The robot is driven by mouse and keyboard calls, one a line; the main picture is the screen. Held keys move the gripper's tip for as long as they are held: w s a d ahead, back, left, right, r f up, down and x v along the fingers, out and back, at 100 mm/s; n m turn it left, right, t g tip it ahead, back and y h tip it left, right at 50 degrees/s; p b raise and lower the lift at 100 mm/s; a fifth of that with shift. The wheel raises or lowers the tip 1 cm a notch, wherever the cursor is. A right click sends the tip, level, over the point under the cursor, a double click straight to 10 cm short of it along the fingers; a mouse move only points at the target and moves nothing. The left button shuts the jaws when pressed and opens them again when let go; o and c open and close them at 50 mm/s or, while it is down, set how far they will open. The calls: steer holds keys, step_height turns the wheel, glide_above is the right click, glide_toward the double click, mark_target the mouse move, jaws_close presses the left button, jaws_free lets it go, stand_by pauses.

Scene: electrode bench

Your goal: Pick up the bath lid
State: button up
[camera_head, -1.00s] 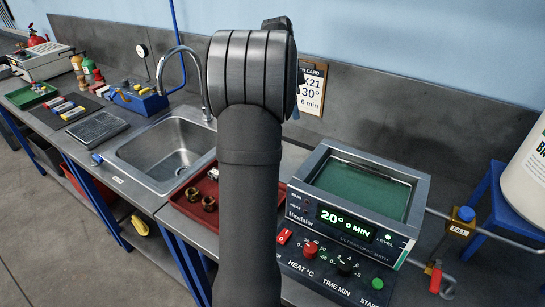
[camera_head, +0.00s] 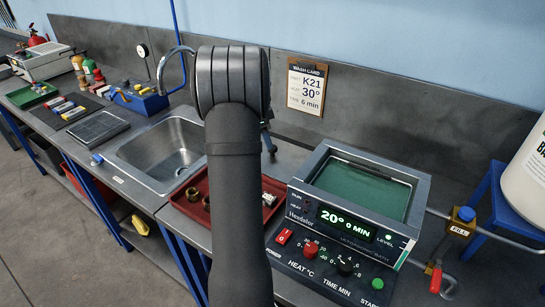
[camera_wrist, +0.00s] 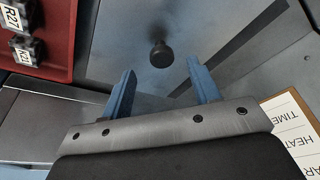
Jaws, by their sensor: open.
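The bath lid (camera_wrist: 125,40) shows in the wrist view as a flat grey plate with a round black knob (camera_wrist: 161,54) near its middle. My gripper (camera_wrist: 163,84) is open and empty. Its two blue fingers are apart, with the knob beyond their tips and roughly between them in the picture. I cannot tell the height of the fingers above the lid. In the head view my arm hides most of the area around the lid. The bath (camera_head: 418,200) stands on the right with its top open and green inside; its display reads 20° and 0 MIN.
A red tray (camera_head: 188,212) with metal parts lies left of the bath; its edge shows in the wrist view (camera_wrist: 62,62) with tagged black parts. The wash card (camera_head: 306,86) is at the back wall. A sink (camera_head: 165,150) is further left.

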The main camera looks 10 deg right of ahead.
steer(key=shift+d+x, duration=0.15)
steer(key=shift+x, duration=1.4)
steer(key=shift+d+x, duration=0.15)
steer(key=shift+x, duration=1.4)
steer(key=shift+r, duration=0.15)
steer(key=shift+c, duration=0.5)
steer(key=c, duration=1.1)
steer(key=shift+w, duration=0.1)
jaws_close()
step_height(320, 180, up, 14)
steer(key=shift+f, duration=0.2)
